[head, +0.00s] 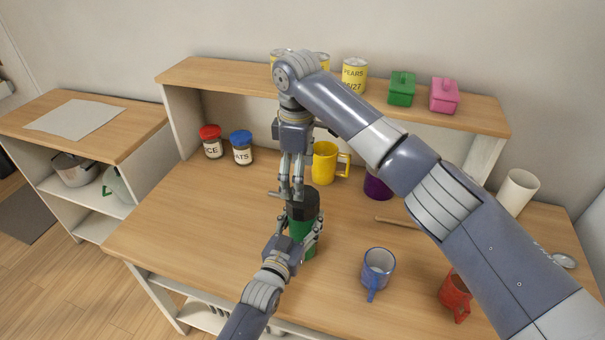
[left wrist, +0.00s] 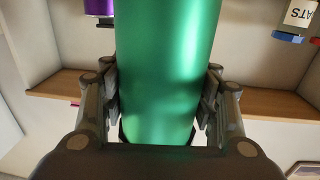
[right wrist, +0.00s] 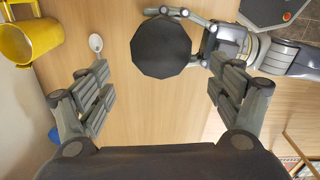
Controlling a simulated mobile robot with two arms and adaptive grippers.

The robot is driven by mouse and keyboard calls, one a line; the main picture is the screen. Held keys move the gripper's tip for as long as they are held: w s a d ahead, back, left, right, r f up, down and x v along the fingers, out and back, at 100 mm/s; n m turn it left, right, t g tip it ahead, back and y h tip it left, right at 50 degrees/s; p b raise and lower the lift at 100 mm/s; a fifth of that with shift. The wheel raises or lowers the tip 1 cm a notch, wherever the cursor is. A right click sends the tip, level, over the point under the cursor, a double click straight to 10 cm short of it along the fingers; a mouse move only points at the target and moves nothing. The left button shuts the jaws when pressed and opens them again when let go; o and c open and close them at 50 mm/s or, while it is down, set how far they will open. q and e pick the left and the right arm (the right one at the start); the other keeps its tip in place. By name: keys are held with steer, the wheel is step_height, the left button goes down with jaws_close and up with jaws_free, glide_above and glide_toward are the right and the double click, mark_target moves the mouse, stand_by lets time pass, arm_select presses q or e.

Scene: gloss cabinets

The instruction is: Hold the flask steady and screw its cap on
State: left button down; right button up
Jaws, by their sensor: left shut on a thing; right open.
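The green flask (head: 304,241) stands upright on the wooden counter. A dark cap (head: 305,204) is at its top; it also shows as a black many-sided disc in the right wrist view (right wrist: 160,46). Whether its thread is tight cannot be told. My left gripper (head: 302,226) is shut around the flask's side below the cap; the green body (left wrist: 165,60) fills the space between its fingers in the left wrist view. My right gripper (head: 292,190) points down close above and behind the cap. Its fingers are apart and empty (right wrist: 158,82), with the cap beyond them.
A yellow mug (head: 325,163), a partly hidden purple mug (head: 377,187), a blue mug (head: 378,266) and a red mug (head: 455,294) stand to the right. Two jars (head: 241,150) stand back left. A raised shelf (head: 220,78) holds cans and small boxes. The counter's left front is clear.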

steer(key=n, duration=0.4)
steer(key=shift+d, duration=0.15)
steer(key=n, duration=0.3)
steer(key=shift+d+n, duration=0.1)
steer(key=shift+n, duration=0.2)
steer(key=n, duration=0.5)
steer(key=shift+d, duration=0.15)
steer(key=n, duration=0.4)
steer(key=shift+s+d, duration=0.1)
steer(key=shift+d, duration=0.05)
glide_above(302, 229)
steer(key=w, duration=0.3)
step_height(302, 229, down, 8)
steer(key=shift+w, duration=0.2)
steer(key=shift+c, duration=0.6)
steer(key=shift+d, duration=0.1)
steer(key=c, duration=1)
